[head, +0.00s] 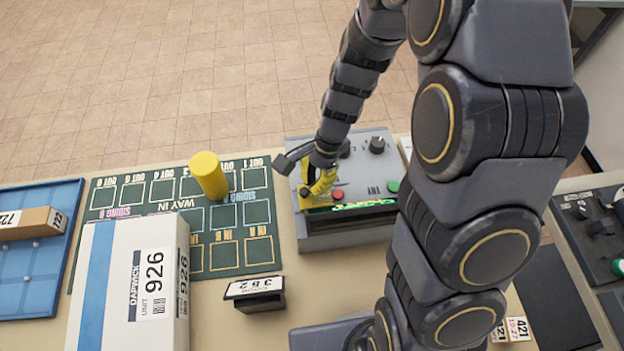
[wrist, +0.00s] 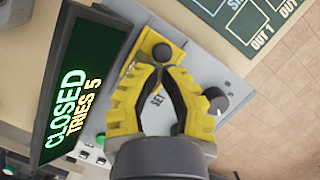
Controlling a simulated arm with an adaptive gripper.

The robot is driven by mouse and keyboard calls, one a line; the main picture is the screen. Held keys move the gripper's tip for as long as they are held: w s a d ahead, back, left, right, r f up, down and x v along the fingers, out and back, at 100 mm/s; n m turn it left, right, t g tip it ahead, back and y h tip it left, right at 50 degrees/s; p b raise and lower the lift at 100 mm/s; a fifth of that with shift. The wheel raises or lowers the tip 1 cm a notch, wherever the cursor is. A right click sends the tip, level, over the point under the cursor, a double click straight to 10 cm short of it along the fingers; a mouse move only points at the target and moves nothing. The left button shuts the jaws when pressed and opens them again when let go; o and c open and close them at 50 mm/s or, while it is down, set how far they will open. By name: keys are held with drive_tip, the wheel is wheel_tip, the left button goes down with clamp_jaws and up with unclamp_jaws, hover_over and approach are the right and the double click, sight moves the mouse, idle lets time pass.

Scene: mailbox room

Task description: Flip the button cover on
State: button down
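A grey control box (head: 345,228) stands on the table with a lit screen (head: 350,206), which reads "CLOSED TRIES 5" in the wrist view (wrist: 68,105). A yellow plate (wrist: 134,72) with a round black knob or button (wrist: 162,52) sits on the box's sloped top; the black part also shows in the head view (head: 304,191). I cannot make out a separate cover. My gripper (wrist: 160,68) has yellow fingers whose tips come together just beside the black part, over the plate. Contact is unclear. Nothing shows between the fingers but panel marked "SET".
A red button (head: 338,195), a green button (head: 393,186) and a black dial (head: 377,145) are on the panel. A yellow cylinder (head: 209,176) stands on the green mat (head: 222,257). A white box (head: 105,285) and small block (head: 258,292) stand nearby.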

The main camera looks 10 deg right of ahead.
drive_tip(key=d, duration=0.1)
drive_tip(key=w+d, duration=0.1)
drive_tip(key=d, duration=0.1)
drive_tip(key=shift+w+r, duration=0.25)
drive_tip(key=shift+r, duration=0.15)
drive_tip(key=v, duration=1)
drive_tip(key=shift+a, duration=0.1)
